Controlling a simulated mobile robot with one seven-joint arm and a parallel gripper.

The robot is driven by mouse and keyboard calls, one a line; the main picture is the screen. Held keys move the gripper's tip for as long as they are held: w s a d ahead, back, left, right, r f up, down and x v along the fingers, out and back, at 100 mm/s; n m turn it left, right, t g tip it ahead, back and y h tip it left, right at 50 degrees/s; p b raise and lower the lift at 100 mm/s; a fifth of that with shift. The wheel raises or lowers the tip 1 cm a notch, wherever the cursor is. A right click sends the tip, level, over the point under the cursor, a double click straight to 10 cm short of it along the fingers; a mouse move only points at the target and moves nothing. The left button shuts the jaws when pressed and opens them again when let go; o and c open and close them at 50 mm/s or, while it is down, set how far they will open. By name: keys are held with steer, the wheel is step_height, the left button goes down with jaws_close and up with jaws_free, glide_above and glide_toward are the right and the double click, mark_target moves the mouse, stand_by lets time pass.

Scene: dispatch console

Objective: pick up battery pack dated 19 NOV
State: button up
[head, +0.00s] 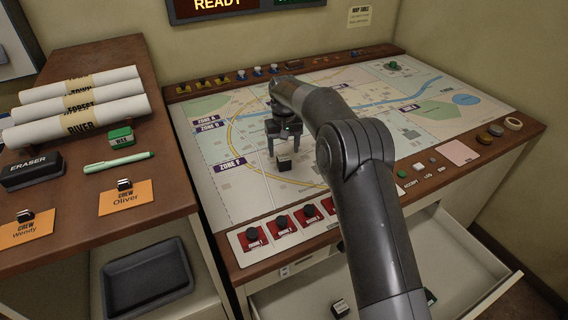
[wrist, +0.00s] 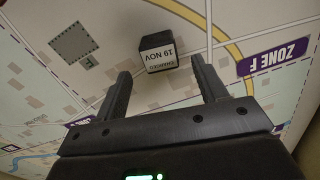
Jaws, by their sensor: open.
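The battery pack (wrist: 157,52) is a small dark block with a white label reading 19 NOV, upside down in the wrist view. It sits on the map near ZONE F, and it also shows in the head view (head: 284,164). My gripper (head: 284,147) is open and empty, pointing down just above the pack. In the wrist view, the pack appears between and slightly beyond the open fingertips (wrist: 161,68). I cannot tell the exact height gap.
The map console (head: 230,195) has red-based knobs (head: 282,225) along its front edge. An open drawer (head: 470,265) below holds a similar small block (head: 340,307). At left, a wooden desk holds rolled maps (head: 85,115), an eraser (head: 32,168) and name cards.

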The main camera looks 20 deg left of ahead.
mark_target(284, 158)
steer(key=f, duration=0.5)
steer(key=shift+s+d+f, duration=0.1)
steer(key=shift+s+f, duration=0.05)
steer(key=shift+s, duration=0.1)
steer(key=c, duration=1.2)
steer(key=shift+o, duration=0.2)
